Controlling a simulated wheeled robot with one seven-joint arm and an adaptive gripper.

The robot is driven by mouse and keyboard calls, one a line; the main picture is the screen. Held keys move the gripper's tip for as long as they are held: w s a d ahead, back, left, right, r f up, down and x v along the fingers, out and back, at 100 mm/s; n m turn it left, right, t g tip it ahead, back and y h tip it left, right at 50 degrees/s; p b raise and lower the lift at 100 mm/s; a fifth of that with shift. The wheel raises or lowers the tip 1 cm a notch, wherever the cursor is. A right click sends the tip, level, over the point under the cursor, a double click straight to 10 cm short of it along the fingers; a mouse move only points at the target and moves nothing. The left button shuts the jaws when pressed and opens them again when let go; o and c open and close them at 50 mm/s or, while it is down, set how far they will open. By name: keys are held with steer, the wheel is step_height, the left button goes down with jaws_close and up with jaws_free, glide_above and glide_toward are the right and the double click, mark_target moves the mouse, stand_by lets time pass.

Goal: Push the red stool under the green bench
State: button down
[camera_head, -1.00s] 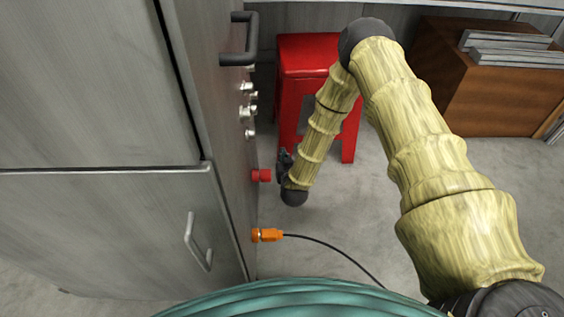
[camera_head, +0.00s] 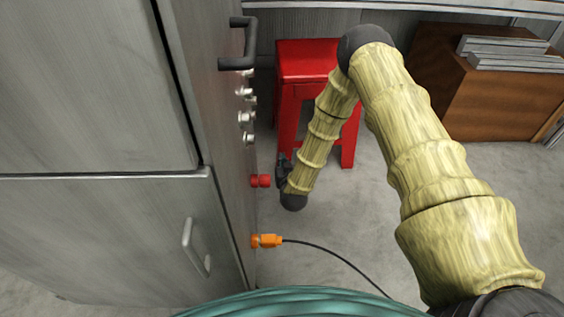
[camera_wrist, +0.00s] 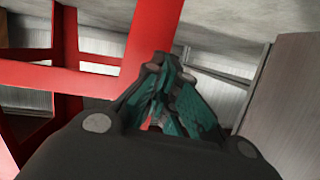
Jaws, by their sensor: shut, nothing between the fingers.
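The red stool (camera_head: 306,62) stands upright on the floor beyond my arm in the head view; my arm hides part of its right side and legs. Its red legs and rail fill much of the wrist view (camera_wrist: 150,38). My gripper (camera_wrist: 168,100) is shut and empty, its teal fingers close together in front of a stool leg. In the head view my gripper (camera_head: 283,164) is small and dark, low by the stool's front left leg. I cannot tell whether it touches the stool. No green bench can be made out in either view.
A grey cabinet (camera_head: 100,225) with handles and knobs stands close on the left. A red knob (camera_head: 261,181) and an orange plug (camera_head: 266,240) with a black cable jut from its side. A brown wooden box (camera_head: 490,95) bearing grey frames stands at right. Grey floor lies open between.

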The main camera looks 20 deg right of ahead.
mark_target(286, 146)
stand_by(0.4)
steer(key=shift+w+d+b, duration=0.55)
steer(key=shift+w+d, duration=1.1)
steer(key=shift+w, duration=1.8)
steer(key=shift+w+d+b, duration=0.5)
steer(key=shift+w+d, duration=1.1)
steer(key=shift+w, duration=1.85)
steer(key=shift+s+a+r+p, duration=0.35)
steer(key=shift+s+a+p, duration=0.15)
steer(key=shift+s+p, duration=0.5)
steer(key=shift+s+a+r+p, duration=0.3)
steer(key=shift+s+a+p, duration=0.25)
steer(key=shift+s+p, duration=0.45)
steer(key=shift+s+a+r+p, duration=0.45)
steer(key=shift+s+p, duration=0.35)
steer(key=shift+s, duration=0.4)
steer(key=shift+f, duration=0.15)
steer(key=shift+s+a, duration=0.1)
